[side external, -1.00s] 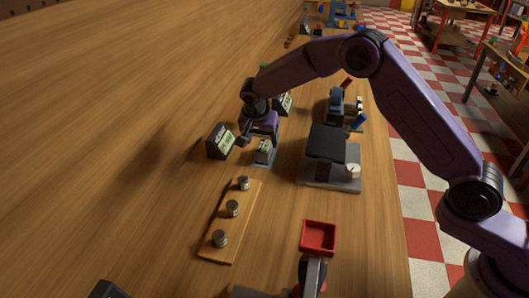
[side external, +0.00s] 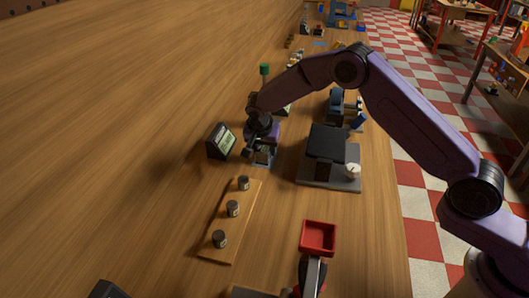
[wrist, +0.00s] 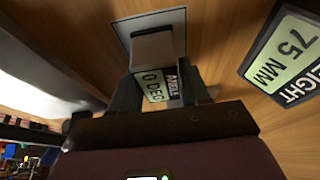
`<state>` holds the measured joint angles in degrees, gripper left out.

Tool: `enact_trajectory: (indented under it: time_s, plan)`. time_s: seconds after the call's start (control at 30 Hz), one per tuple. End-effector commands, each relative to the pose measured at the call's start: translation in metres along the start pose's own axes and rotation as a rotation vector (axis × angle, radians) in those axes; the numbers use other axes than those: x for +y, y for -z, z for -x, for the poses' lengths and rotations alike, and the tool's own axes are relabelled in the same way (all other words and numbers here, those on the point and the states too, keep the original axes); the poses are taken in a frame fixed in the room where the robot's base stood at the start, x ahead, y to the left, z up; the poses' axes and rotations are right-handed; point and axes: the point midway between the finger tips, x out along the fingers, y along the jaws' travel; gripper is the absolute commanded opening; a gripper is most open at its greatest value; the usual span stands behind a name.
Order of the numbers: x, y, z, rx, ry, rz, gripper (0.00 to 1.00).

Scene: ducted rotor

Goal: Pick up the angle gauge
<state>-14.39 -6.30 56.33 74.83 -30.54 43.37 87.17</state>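The angle gauge (wrist: 153,84) is a small dark block with a pale green face reading "0 DEG" and an "ANGLE" label. In the wrist view it lies between the two fingers of my gripper (wrist: 160,92), one finger on each side. The fingers look spread around it, and I cannot see a clear grip. In the side view my gripper (side external: 259,148) is down at the gauge, and it mostly hides the gauge. The gauge stands at a light grey plate (side external: 267,160) on the wooden bench.
A height gauge (side external: 221,141) reading "75 MM" (wrist: 282,53) stands close on the left in the side view. A black-topped device (side external: 326,144) with a white knob is to the right. A wooden strip with three metal knobs (side external: 231,224) and a red tray (side external: 318,237) lie nearer.

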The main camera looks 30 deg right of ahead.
Motion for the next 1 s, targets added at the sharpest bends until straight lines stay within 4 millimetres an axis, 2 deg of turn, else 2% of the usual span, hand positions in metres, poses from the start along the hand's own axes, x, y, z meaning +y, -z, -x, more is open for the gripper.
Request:
enact_trajectory:
  time_s: [0.37, 0.53, 0.67, 0.83, 1.0]
  plan:
    - [0.0, 0.001, 0.002, 0.0, 0.001, 0.0, 0.1]
    - [-0.001, 0.005, 0.013, 0.001, 0.002, -0.001, 0.1]
    - [-0.001, 0.012, 0.03, 0.002, 0.004, -0.002, 0.1]
    - [0.016, 0.011, 0.055, 0.001, 0.002, 0.0, 0.1]
    - [0.036, 0.011, 0.088, 0.002, 0.004, 0.0, 0.1]
